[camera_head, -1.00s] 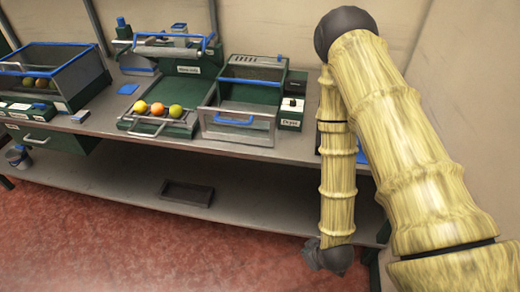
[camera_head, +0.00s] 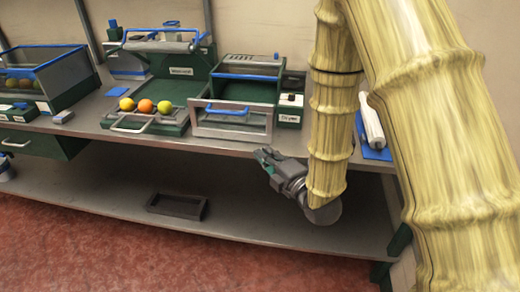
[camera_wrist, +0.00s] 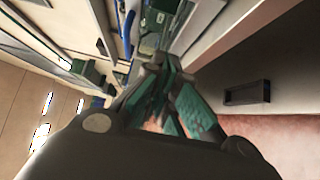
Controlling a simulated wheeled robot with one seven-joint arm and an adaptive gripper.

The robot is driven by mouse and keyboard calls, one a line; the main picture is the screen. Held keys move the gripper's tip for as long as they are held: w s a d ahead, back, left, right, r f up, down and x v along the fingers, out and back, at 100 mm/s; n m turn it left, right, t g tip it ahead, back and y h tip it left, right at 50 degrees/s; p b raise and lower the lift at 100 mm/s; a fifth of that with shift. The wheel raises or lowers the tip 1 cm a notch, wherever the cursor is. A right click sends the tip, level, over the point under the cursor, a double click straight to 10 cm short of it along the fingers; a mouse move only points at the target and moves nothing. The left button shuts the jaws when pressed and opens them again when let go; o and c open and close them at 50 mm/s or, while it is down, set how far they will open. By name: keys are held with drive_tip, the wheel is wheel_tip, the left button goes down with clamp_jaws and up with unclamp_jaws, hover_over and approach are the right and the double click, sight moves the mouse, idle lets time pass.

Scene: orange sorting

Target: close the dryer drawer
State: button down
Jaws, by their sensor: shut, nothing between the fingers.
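The dryer is a green box (camera_head: 252,68) on the bench, and its small side unit (camera_head: 290,108) carries a white label. Its drawer (camera_head: 233,133) has a grey front frame and a blue bar handle and stands out toward the bench's front edge, pulled open. My gripper (camera_head: 265,157) is shut and empty, just below and right of the drawer front, apart from it in the head view. In the wrist view my gripper (camera_wrist: 160,72) has its green-padded fingers together, pointing toward the bench side. I cannot make out the drawer clearly there.
Left of the dryer, a green tray (camera_head: 173,119) holds a row of citrus fruits behind a handle. A blue-rimmed bin (camera_head: 60,85) stands farther left. A white bottle (camera_head: 371,125) lies on a blue mat at right. The lower shelf bears a dark tray (camera_head: 178,207).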

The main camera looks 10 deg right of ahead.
drive_tip(key=p, duration=0.1)
approach(242, 124)
drive_tip(key=a, duration=0.4)
drive_tip(key=w, duration=0.1)
drive_tip(key=w+d, duration=0.1)
drive_tip(key=shift+w+d+p, duration=0.15)
drive_tip(key=shift+w+p, duration=0.2)
drive_tip(key=shift+p, duration=0.05)
drive_tip(key=shift+w+d, duration=0.2)
drive_tip(key=shift+w, duration=0.5)
